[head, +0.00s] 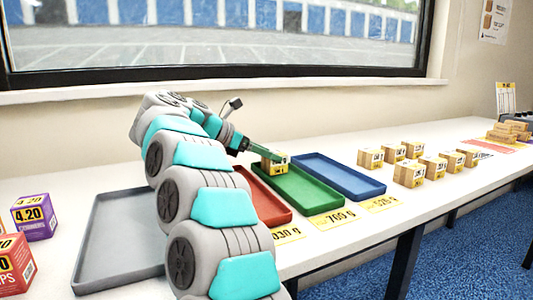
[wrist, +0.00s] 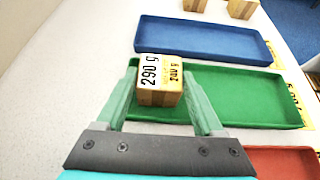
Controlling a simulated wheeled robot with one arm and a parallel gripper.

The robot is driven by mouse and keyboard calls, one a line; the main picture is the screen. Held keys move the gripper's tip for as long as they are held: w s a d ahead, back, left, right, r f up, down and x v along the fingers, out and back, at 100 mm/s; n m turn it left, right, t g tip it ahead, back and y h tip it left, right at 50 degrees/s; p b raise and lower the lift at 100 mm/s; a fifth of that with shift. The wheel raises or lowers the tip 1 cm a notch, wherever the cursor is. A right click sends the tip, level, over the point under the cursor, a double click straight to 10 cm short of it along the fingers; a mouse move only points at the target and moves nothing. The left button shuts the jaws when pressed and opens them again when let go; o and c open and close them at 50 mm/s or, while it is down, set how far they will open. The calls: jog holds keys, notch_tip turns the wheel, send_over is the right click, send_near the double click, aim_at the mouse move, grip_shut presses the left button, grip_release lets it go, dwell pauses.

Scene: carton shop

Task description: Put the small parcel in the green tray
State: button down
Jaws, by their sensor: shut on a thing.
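A small cardboard parcel (wrist: 158,80) with a white "290 g" label and a yellow label is held between the green fingers of my gripper (wrist: 160,98). In the head view the parcel (head: 275,163) is at the back end of the green tray (head: 300,190). In the wrist view it overlaps the left part of the green tray (wrist: 250,97). I cannot tell whether it touches the tray floor. My gripper (head: 262,154) is shut on the parcel, and the rest of the green tray looks empty.
A blue tray (head: 340,177) and a red tray (head: 265,202) flank the green one, with yellow weight cards in front. Several small cartons (head: 410,173) stand to the right. A grey tray (head: 105,245) and priced boxes (head: 34,217) are at the left. A window is behind.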

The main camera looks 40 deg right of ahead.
jog(key=shift+f, duration=0.15)
grip_release()
